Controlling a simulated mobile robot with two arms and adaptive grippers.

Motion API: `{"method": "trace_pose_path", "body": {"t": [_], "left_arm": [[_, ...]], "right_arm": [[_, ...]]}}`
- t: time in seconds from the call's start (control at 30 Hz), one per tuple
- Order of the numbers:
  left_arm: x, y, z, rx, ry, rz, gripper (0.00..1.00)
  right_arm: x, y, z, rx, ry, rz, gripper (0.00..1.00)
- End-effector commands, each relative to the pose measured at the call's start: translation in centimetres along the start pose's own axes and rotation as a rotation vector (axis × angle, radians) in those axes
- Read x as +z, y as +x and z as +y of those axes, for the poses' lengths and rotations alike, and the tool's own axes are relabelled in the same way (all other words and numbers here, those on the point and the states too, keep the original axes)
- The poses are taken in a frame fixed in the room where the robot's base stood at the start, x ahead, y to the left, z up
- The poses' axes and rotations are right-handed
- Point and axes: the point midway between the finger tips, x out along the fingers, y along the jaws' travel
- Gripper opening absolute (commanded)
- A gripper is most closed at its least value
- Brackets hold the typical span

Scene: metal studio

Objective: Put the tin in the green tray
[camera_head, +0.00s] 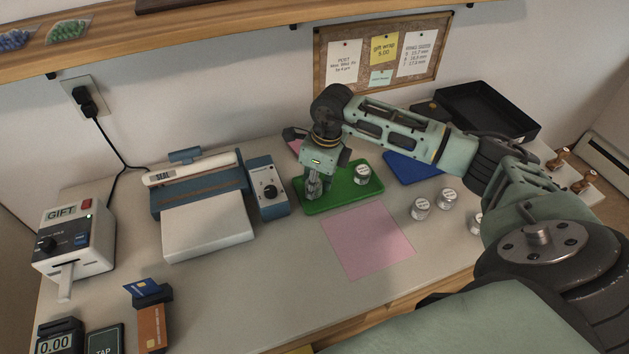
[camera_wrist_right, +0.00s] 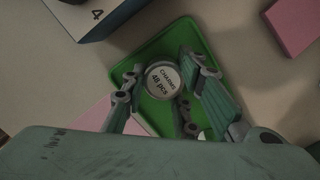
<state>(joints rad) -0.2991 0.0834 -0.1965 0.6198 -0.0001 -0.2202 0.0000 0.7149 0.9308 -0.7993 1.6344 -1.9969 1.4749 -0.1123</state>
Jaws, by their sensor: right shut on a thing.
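The green tray (camera_head: 340,200) lies on the table in the middle of the head view, and its rim also shows in the wrist view (camera_wrist_right: 147,50). My right gripper (camera_head: 314,190) points down over the left part of the tray. In the wrist view its fingers (camera_wrist_right: 163,80) are shut on a round tin with a white label reading CHARMS 48 pcs (camera_wrist_right: 162,79). Whether this tin touches the tray floor I cannot tell. Another tin (camera_head: 362,175) stands in the right part of the tray. My left gripper is not in view.
Several more tins, one of them here (camera_head: 420,209), stand right of the pink sheet (camera_head: 366,241). A blue tray (camera_head: 411,168) lies right of the green one. A small control box (camera_head: 268,187) and a sealer (camera_head: 205,215) stand close on the left.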

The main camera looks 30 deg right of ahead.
Motion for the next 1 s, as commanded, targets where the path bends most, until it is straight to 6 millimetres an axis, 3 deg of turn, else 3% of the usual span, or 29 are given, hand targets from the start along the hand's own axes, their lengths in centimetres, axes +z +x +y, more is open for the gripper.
{"method": "trace_pose_path", "body": {"t": [0.3,0.33,0.53,0.83,1.0], "left_arm": [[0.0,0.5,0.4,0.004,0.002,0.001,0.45],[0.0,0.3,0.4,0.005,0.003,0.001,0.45],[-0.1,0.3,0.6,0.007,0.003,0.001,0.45],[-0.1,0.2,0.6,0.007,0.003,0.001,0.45],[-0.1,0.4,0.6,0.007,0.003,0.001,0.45]], "right_arm": [[0.0,0.4,-0.1,-0.001,0.0,-0.001,0.01],[0.0,0.2,-0.1,-0.001,0.0,-0.001,0.29],[0.0,0.2,-0.1,-0.001,0.0,-0.001,0.46],[0.0,0.1,-0.1,-0.001,0.0,-0.001,0.46],[0.1,-1.4,-0.2,-0.005,-0.001,-0.005,0.46]]}}
